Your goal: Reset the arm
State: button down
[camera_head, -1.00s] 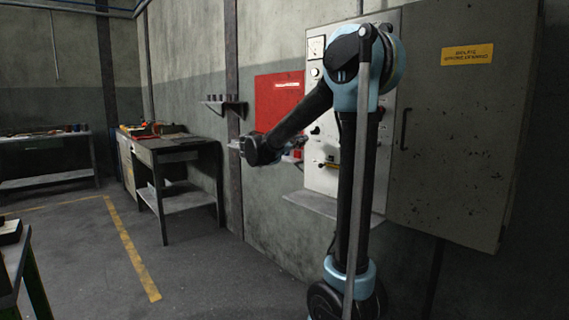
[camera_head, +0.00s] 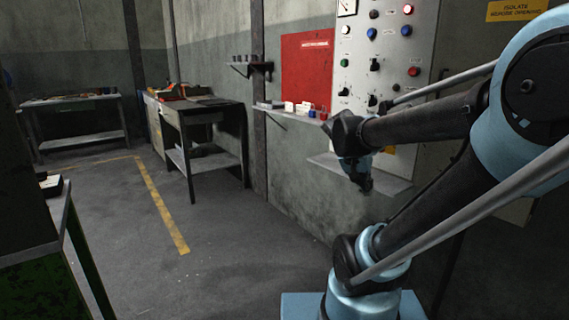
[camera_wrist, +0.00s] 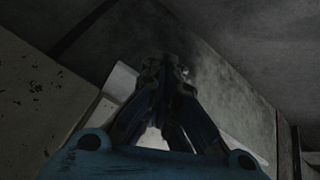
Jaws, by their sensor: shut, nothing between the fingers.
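My arm is folded at the right of the head view, with its forearm reaching left in front of the control panel. My gripper (camera_head: 364,186) hangs down at the forearm's end, dark and small, in front of the panel's ledge. In the wrist view my gripper's fingers (camera_wrist: 166,70) come together at their tips with nothing seen between them. The gripper is shut and empty.
The control panel (camera_head: 398,50) with knobs and buttons stands behind my arm, with a ledge (camera_head: 325,160) below it. A small shelf (camera_head: 290,117) holds little items. A workbench (camera_head: 203,108) stands left. A green-legged table (camera_head: 50,240) is near left. The middle floor is clear.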

jog(key=s+a+f+n+g+y, duration=0.1)
jog(key=s+a+f+n+y, duration=0.4)
jog(key=s+f, duration=0.5)
jog(key=shift+s+a+n, duration=0.65)
jog(key=shift+a+n, duration=0.05)
jog(key=shift+a, duration=0.5)
jog(key=shift+w+f, duration=0.2)
jog(key=shift+w, duration=0.2)
